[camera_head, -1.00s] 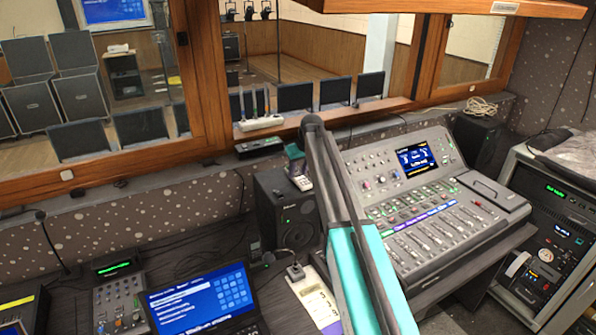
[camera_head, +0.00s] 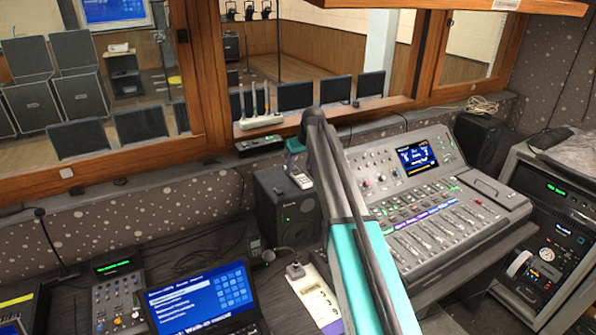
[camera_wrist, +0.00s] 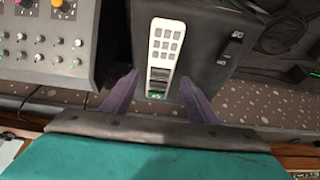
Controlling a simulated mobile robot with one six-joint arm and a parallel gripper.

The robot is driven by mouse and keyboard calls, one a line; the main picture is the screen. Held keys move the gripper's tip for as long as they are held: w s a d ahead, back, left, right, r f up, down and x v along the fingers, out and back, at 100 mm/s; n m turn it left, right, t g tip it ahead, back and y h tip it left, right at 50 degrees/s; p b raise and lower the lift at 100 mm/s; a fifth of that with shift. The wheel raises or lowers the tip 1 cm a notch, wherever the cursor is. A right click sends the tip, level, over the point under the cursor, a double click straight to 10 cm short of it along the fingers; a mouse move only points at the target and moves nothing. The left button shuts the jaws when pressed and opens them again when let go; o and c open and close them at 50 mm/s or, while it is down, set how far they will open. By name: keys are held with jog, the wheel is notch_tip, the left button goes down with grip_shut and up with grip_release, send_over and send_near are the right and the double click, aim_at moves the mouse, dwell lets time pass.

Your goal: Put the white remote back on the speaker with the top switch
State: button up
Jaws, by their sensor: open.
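The white remote (camera_head: 301,181) lies on top of the black speaker (camera_head: 288,212) beside the mixing desk. In the wrist view the remote (camera_wrist: 165,48) shows its grey buttons and a small green display at its near end. My gripper (camera_wrist: 159,78) is open, with one purple finger on each side of the remote's near end and a gap on both sides. The speaker top (camera_wrist: 205,40) carries two small dark switches (camera_wrist: 231,46) near its right edge in that view. In the head view my gripper (camera_head: 292,164) is small and just above the remote, its fingers hard to make out.
The mixing desk (camera_head: 430,205) stands right of the speaker. A second speaker (camera_head: 478,143) stands behind the desk. A charger with upright handhelds (camera_head: 259,122) and a dark box (camera_head: 260,147) are near the window ledge. A laptop (camera_head: 205,300) and a white device (camera_head: 315,295) are in front.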

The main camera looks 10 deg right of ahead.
jog(key=b+v, duration=0.4)
jog(key=v, duration=0.6)
jog(key=shift+s, duration=0.15)
dwell(0.6)
